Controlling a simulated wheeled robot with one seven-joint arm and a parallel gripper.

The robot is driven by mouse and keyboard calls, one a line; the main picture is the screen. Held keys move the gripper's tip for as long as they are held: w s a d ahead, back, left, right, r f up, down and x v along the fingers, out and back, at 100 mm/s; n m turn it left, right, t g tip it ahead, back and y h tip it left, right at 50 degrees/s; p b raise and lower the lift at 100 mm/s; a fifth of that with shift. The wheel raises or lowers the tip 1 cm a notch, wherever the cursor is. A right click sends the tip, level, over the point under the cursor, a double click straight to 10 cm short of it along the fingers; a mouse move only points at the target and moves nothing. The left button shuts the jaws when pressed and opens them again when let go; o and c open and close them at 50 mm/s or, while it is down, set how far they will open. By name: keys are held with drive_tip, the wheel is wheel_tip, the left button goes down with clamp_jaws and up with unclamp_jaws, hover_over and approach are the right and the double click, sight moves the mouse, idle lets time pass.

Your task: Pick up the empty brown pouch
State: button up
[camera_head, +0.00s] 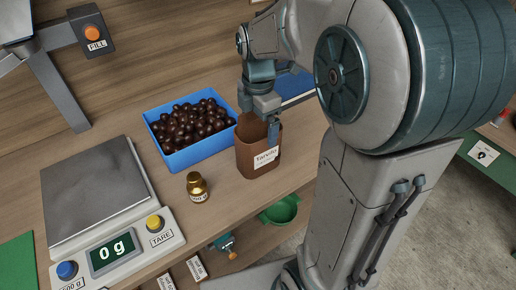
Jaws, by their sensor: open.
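The brown pouch (249,158) stands upright on the wooden table near its front edge, with a white label on its front and an open top. I see no contents in the part of its inside that shows. My gripper (262,128) is at the right side of the pouch's rim, pointing down. Its jaws are open. One finger shows in front of the pouch's right edge; whether the fingers touch the pouch I cannot tell.
A blue crate (196,159) of chestnuts stands behind and left of the pouch. A scale (95,190) reading 0 g fills the left. A green funnel-like item (282,211) is below the table edge.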

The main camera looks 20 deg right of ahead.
sight(258, 131)
drive_tip(key=shift+w+f, duration=0.15)
drive_tip(key=shift+f, duration=1.7)
drive_tip(key=c, duration=1.5)
drive_tip(key=shift+c, duration=0.3)
drive_tip(key=shift+r, duration=0.2)
